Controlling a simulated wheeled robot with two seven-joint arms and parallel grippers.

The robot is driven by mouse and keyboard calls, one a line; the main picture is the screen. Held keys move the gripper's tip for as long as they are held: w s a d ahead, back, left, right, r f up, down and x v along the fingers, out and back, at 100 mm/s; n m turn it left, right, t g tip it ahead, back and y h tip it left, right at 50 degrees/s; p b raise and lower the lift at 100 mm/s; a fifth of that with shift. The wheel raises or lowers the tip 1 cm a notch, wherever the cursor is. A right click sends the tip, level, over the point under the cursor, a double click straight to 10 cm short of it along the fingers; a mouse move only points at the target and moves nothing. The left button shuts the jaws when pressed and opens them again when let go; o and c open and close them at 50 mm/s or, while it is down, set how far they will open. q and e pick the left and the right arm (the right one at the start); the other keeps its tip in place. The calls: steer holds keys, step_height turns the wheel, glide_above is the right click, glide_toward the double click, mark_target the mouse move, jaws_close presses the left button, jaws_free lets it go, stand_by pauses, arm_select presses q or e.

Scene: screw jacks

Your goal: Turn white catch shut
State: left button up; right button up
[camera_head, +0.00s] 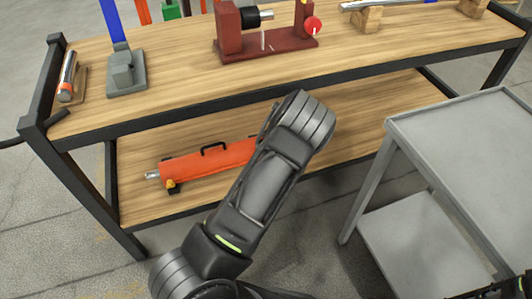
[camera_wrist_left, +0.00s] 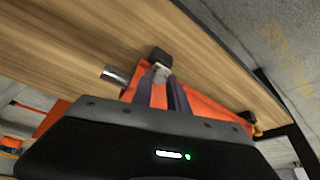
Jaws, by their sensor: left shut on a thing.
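An orange long-bodied jack (camera_head: 210,160) lies on the lower shelf of the workbench, with a black handle on top and a silver rod end at its left. My left arm covers its right part in the head view. In the left wrist view the orange body (camera_wrist_left: 205,108) spreads behind my left gripper (camera_wrist_left: 161,78). The gripper's two dark fingers are shut on a small whitish piece, apparently the white catch (camera_wrist_left: 163,71), just below a black block. The fingers hide most of it, so its angle cannot be told. My left gripper and the catch are hidden in the head view.
The workbench top (camera_head: 190,77) overhangs the lower shelf (camera_head: 140,208) and carries a dark red fixture (camera_head: 265,45) and a grey stand (camera_head: 126,75). A grey metal cart (camera_head: 470,130) stands close on the right. The shelf in front of the jack is clear.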

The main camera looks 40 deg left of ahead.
arm_select(q)
jaws_close()
steer(key=shift+m, duration=0.5)
steer(key=shift+s+m+t, duration=0.1)
steer(key=shift+m+t, duration=0.3)
steer(key=shift+m, duration=0.2)
steer(key=shift+s+a+m+t+h+p, duration=0.15)
steer(key=shift+m+t+h+p, duration=0.25)
steer(key=shift+m, duration=0.8)
steer(key=shift+m+t+h+b, duration=0.4)
steer(key=shift+m+t+h, duration=0.15)
steer(key=shift+m, duration=1.65)
steer(key=o, duration=0.7)
jaws_free()
steer(key=shift+a, duration=0.1)
